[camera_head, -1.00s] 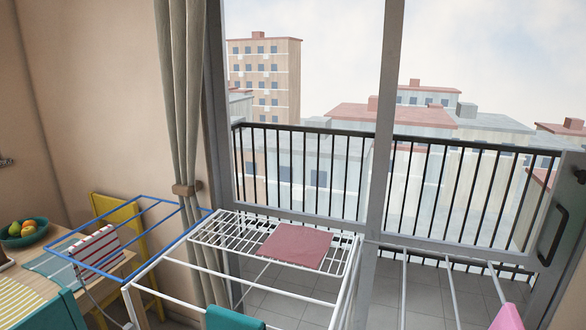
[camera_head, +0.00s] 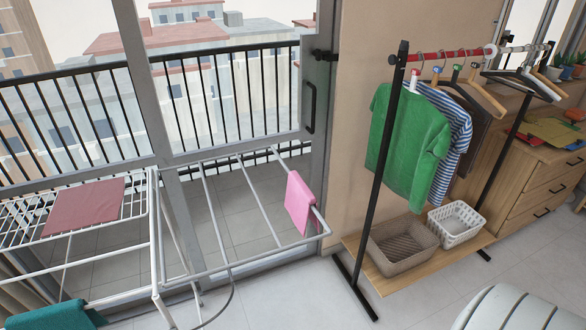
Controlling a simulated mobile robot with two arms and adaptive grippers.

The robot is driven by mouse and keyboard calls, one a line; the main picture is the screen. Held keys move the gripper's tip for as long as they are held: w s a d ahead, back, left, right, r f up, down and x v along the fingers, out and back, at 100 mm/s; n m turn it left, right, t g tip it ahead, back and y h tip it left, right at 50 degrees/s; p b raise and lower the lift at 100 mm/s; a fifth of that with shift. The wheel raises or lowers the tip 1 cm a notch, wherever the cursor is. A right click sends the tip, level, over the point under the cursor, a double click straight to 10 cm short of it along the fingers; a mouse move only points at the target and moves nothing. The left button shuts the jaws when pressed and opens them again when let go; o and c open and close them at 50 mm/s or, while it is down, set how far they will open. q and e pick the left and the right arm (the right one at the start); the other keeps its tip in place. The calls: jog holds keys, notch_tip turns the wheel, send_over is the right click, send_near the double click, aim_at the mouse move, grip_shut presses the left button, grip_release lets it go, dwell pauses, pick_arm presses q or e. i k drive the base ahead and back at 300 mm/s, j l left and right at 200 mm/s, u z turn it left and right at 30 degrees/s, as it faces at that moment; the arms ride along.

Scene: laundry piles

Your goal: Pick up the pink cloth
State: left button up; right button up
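The pink cloth (camera_head: 300,203) hangs folded over the right-hand end bar of the white drying rack (camera_head: 213,213), in the middle of the head view. A darker, dusty-rose cloth (camera_head: 84,206) lies flat on the rack's upper wire shelf at the left. Neither of my grippers shows in the view.
A black-posted clothes rail (camera_head: 380,170) with a green shirt (camera_head: 412,147) stands right of the drying rack. A brown basket (camera_head: 402,246) and a white basket (camera_head: 456,222) sit on its low shelf. A teal cloth (camera_head: 55,316) hangs at lower left.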

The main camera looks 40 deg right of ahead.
aim_at(298, 198)
jog(key=z, duration=1.2)
